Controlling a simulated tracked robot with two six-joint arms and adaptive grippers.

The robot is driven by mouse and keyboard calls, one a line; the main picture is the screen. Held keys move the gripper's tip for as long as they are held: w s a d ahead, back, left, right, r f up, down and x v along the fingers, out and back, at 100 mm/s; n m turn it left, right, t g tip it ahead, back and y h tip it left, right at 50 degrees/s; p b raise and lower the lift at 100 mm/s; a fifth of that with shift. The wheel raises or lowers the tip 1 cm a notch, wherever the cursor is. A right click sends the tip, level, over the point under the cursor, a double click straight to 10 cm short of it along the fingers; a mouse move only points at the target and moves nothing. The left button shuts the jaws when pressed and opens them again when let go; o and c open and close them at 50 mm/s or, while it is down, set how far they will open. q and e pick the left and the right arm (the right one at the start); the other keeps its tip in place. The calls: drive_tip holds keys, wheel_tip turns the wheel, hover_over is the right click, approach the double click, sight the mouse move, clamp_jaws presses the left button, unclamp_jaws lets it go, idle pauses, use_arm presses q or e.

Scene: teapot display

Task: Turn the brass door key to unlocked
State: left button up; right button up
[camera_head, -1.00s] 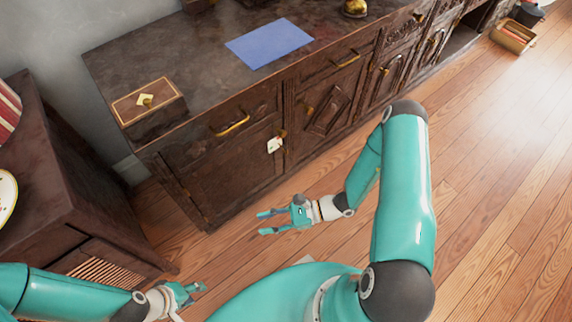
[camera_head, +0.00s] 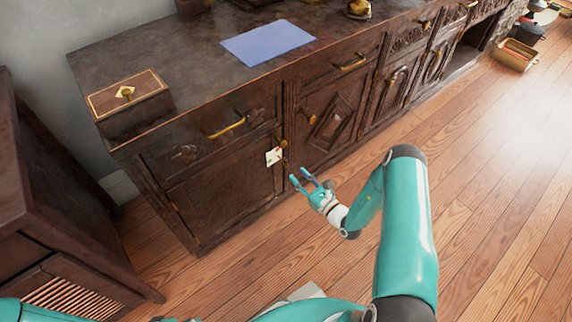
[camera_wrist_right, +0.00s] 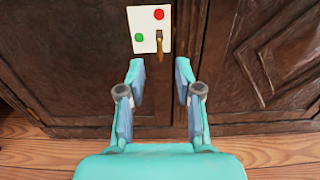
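The brass key (camera_wrist_right: 160,46) sits in a white plate (camera_wrist_right: 146,28) on the dark cabinet door. The plate has a red dot at its upper right and a green dot at its left. The key's handle points down and out from the plate. In the head view the plate (camera_head: 273,156) is by the door's right edge; the key is too small to make out clearly. My right gripper (camera_wrist_right: 159,80) is open and empty, its fingers either side of the line to the key, short of it. In the head view it (camera_head: 299,178) points at the cabinet. My left gripper is out of view.
A brass knob (camera_head: 283,143) sits just above the plate, and a drawer handle (camera_head: 227,129) is higher left. A wooden box (camera_head: 130,100) and a blue sheet (camera_head: 267,42) lie on the cabinet top. A dark side cabinet stands at left. The floor in front is clear.

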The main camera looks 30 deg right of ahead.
sight(288, 165)
drive_tip(key=w, duration=0.2)
drive_tip(key=w+b, duration=0.1)
drive_tip(key=w, duration=0.2)
drive_tip(key=w+b, duration=0.1)
drive_tip(key=w, duration=0.2)
drive_tip(key=shift+a, duration=0.35)
clamp_jaws()
drive_tip(key=shift+d, duration=0.1)
